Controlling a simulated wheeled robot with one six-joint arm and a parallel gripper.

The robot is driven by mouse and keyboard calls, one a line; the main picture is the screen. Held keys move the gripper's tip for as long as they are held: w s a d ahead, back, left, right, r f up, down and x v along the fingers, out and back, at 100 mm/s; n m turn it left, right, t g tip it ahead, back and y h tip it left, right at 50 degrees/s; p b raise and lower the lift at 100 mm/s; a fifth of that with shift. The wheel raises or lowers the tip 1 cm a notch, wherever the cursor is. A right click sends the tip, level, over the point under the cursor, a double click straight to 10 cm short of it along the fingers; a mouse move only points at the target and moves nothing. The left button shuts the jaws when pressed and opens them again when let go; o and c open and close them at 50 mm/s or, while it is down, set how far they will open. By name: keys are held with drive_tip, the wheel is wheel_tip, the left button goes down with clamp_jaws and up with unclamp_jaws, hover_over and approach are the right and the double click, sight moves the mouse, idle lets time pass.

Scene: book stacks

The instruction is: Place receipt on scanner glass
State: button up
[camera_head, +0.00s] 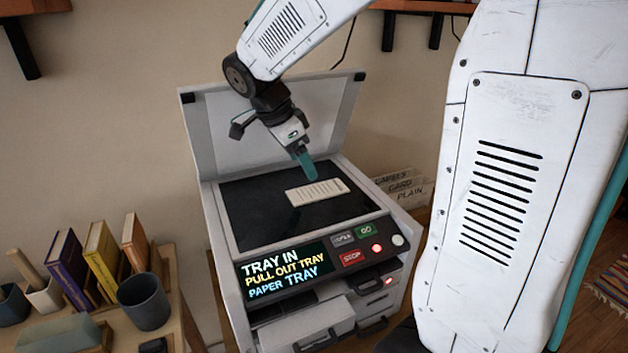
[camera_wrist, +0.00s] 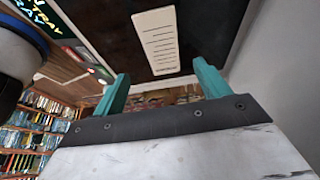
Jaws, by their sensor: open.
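The receipt (camera_head: 317,192), a pale slip with printed lines, lies flat on the dark scanner glass (camera_head: 258,215), right of the middle. It also shows in the wrist view (camera_wrist: 157,40), beyond my fingertips and apart from them. The scanner lid (camera_head: 270,125) stands raised behind the glass. My gripper (camera_head: 306,160) is above the back part of the glass, near the receipt. In the wrist view its two teal fingers (camera_wrist: 160,82) are spread apart with nothing between them.
The scanner's display (camera_head: 283,268) reads "TRAY IN", "PULL OUT TRAY", "PAPER TRAY". Beside it are GO and STOP buttons (camera_head: 352,258) and lit red lamps. A paper tray (camera_head: 305,328) shows below. Left is a wooden table with books (camera_head: 100,262) and a dark cup (camera_head: 144,302). Labelled paper holders (camera_head: 400,186) stand right.

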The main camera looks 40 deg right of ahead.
drive_tip(key=s+a+n+t+y, duration=0.1)
drive_tip(key=s+a+n+y, duration=0.1)
drive_tip(key=s+n, duration=0.8)
drive_tip(key=s+a+r+n+t+y, duration=0.1)
drive_tip(key=s+a+n, duration=0.4)
drive_tip(key=s+n, duration=0.5)
drive_tip(key=s+y, duration=0.1)
drive_tip(key=s, duration=0.2)
drive_tip(key=shift+r, duration=0.25)
